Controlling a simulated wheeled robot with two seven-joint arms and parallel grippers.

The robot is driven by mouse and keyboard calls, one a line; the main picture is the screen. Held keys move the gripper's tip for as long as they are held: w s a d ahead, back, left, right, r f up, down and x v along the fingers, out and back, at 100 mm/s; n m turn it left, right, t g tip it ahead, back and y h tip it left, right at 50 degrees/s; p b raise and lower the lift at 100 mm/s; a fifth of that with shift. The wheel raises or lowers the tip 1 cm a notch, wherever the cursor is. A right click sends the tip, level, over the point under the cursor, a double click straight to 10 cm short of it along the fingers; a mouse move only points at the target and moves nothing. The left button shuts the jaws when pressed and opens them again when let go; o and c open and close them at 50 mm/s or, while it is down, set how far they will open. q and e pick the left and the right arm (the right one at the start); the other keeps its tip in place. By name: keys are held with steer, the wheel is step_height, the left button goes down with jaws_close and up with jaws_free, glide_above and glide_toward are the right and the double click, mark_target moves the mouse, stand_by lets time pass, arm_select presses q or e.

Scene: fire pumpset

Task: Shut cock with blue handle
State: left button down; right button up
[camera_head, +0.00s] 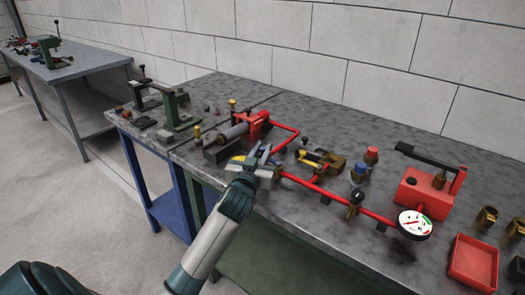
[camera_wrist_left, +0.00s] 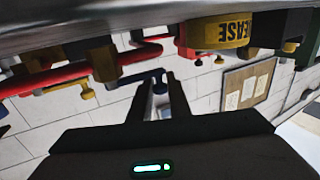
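My left gripper (camera_head: 262,162) reaches in over the bench at the red pipe assembly. In the left wrist view, which looks tilted over, its two fingers (camera_wrist_left: 158,95) stand apart. A small blue handle (camera_wrist_left: 151,78) shows between and just beyond the fingertips; I cannot tell whether they touch it. In the head view the gripper hides most of this spot. The red pipe (camera_head: 325,190) runs from there to a round white gauge (camera_head: 414,224). My right gripper is out of view.
A fitting with a blue top (camera_head: 358,170) and one with a red top (camera_head: 371,154) stand behind the pipe. A red hand pump (camera_head: 425,195) and a red tray (camera_head: 474,262) are at right. A green vise (camera_head: 178,108) is at left.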

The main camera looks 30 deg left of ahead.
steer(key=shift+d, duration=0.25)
arm_select(q)
steer(key=shift+w+r+m+h+p, duration=0.15)
steer(key=shift+w+m+h+p, duration=0.2)
steer(key=shift+m+h+p, duration=0.65)
steer(key=shift+w+t+h, duration=0.15)
steer(key=shift+t+h, duration=0.15)
steer(key=shift+h, duration=0.2)
steer(key=shift+w+d+m+h+p, duration=0.1)
steer(key=shift+w+m+h+p, duration=0.2)
steer(key=shift+m+h+p, duration=0.5)
steer(key=shift+w+d+m+h, duration=0.15)
steer(key=shift+w+m+h, duration=0.1)
steer(key=shift+h, duration=0.4)
steer(key=shift+w+d+m+h, duration=0.1)
steer(key=shift+m+h, duration=0.15)
steer(key=shift+h, duration=0.4)
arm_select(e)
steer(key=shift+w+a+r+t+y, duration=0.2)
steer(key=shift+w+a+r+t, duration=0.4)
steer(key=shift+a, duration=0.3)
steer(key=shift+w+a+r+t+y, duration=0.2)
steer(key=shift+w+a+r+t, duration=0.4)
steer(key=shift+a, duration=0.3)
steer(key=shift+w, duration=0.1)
arm_select(q)
steer(key=c, duration=1.7)
jaws_free()
steer(key=shift+o, duration=0.2)
